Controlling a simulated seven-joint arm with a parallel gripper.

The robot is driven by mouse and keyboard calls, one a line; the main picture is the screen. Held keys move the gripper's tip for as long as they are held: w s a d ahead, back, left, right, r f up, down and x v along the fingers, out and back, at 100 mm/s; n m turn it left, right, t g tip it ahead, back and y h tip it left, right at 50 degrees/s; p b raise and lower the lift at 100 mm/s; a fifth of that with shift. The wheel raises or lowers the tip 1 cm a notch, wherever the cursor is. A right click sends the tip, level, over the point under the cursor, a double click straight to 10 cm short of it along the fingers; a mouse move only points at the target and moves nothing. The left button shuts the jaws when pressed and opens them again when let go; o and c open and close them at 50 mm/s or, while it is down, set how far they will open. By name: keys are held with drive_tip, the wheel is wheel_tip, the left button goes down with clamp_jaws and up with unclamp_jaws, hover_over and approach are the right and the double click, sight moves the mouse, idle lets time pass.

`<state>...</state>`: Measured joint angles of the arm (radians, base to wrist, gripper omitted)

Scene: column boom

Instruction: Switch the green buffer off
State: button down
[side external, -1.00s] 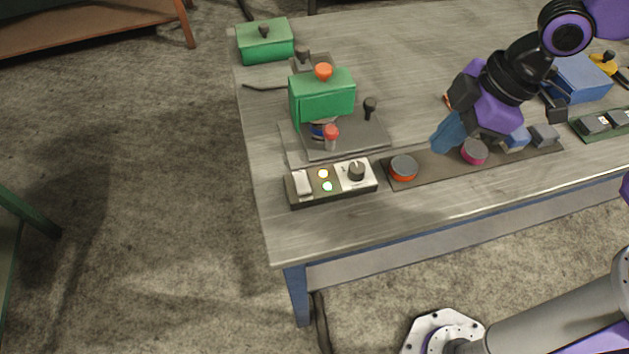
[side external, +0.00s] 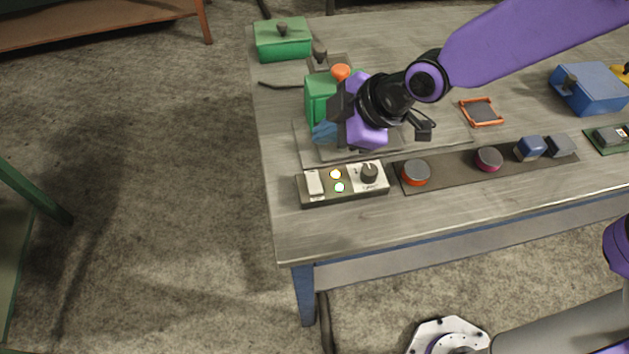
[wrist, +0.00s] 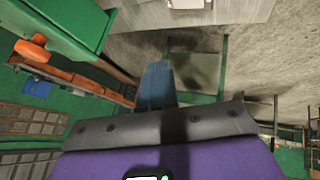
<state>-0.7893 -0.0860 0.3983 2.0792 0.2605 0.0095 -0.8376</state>
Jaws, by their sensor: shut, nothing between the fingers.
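The green buffer (side external: 320,98) is a green machine with an orange knob (side external: 341,72) on top, on a grey base plate at the table's left side. My arm hides much of its front. In front of it lies a control box (side external: 344,200) with a white rocker switch (side external: 314,183), two lit lamps (side external: 337,181) and a dark dial (side external: 369,173). My gripper (side external: 324,132) is shut and empty. Its blue fingers are in front of the buffer and above the base plate, behind the control box in the picture. In the wrist view the fingers (wrist: 157,72) point beside the green body (wrist: 75,25).
A dark strip (side external: 450,172) right of the control box carries an orange-ringed button (side external: 416,172), a magenta-ringed one (side external: 489,158) and blue and grey blocks. An orange-framed tray (side external: 482,111), a blue box (side external: 590,88) and a green box (side external: 283,39) stand farther off. The front left table corner is bare.

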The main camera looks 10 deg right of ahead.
sight(317, 183)
drive_tip(key=shift+w+a+f+t, duration=0.15)
drive_tip(key=shift+w+a, duration=0.05)
drive_tip(key=shift+a, duration=0.2)
drive_tip(key=shift+w+a+f+t, duration=0.15)
drive_tip(key=shift+a, duration=0.25)
drive_tip(key=shift+f, duration=0.15)
drive_tip(key=shift+s+f, duration=0.2)
drive_tip(key=shift+f, duration=1.2)
drive_tip(key=shift+s+f, duration=0.25)
drive_tip(key=shift+f, duration=1.2)
drive_tip(key=shift+s+f, duration=0.2)
drive_tip(key=shift+f, duration=1.8)
drive_tip(key=shift+r, duration=0.2)
drive_tip(key=shift+w+r, duration=0.1)
drive_tip(key=shift+r, duration=0.25)
